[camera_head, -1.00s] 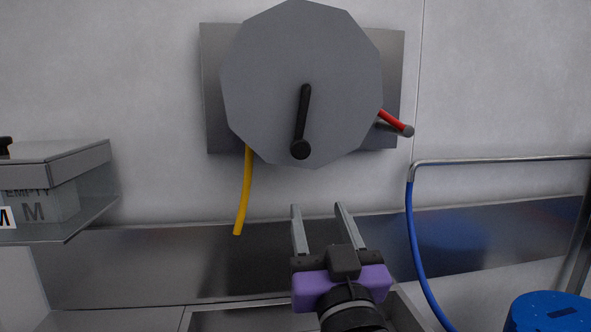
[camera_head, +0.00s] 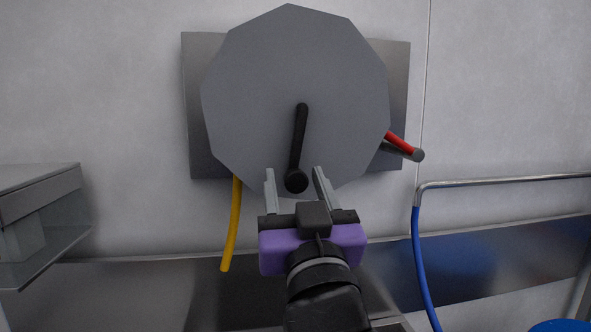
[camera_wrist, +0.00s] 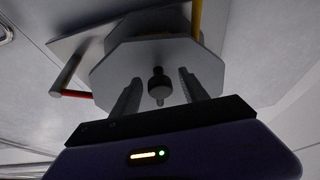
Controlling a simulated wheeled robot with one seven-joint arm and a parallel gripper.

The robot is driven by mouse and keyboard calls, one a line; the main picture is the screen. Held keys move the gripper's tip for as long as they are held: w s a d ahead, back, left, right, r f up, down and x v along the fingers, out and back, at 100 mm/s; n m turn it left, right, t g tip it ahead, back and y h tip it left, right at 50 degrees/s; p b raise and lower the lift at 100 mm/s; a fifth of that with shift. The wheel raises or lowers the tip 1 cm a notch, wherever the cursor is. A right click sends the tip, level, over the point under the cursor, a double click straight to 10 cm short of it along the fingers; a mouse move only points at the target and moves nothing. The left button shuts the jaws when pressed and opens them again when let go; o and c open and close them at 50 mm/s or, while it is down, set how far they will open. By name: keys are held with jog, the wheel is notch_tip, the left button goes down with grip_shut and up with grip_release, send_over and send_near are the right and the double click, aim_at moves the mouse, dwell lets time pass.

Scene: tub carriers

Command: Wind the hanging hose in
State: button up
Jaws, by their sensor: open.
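A grey many-sided reel disc (camera_head: 265,80) stands on a metal wall plate (camera_head: 198,130). A black crank arm (camera_head: 299,140) runs down from its centre to a round black knob (camera_head: 296,181). My gripper (camera_head: 294,180) is open, its fingertips either side of the knob in the head view. In the wrist view the knob (camera_wrist: 160,84) shows between the fingers (camera_wrist: 160,88), with no contact visible. A yellow hose (camera_head: 232,225) hangs below the reel's left side.
A blue hose (camera_head: 420,265) hangs from a metal rail (camera_head: 500,182) at the right. A grey shelf unit (camera_head: 40,205) stands at the left. A metal ledge (camera_head: 120,290) runs along the wall below. A blue lid (camera_head: 562,325) shows at lower right.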

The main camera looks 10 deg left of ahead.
jog(key=shift+w+r, duration=0.1)
jog(key=shift+w, duration=0.1)
grip_shut()
dwell(1.3)
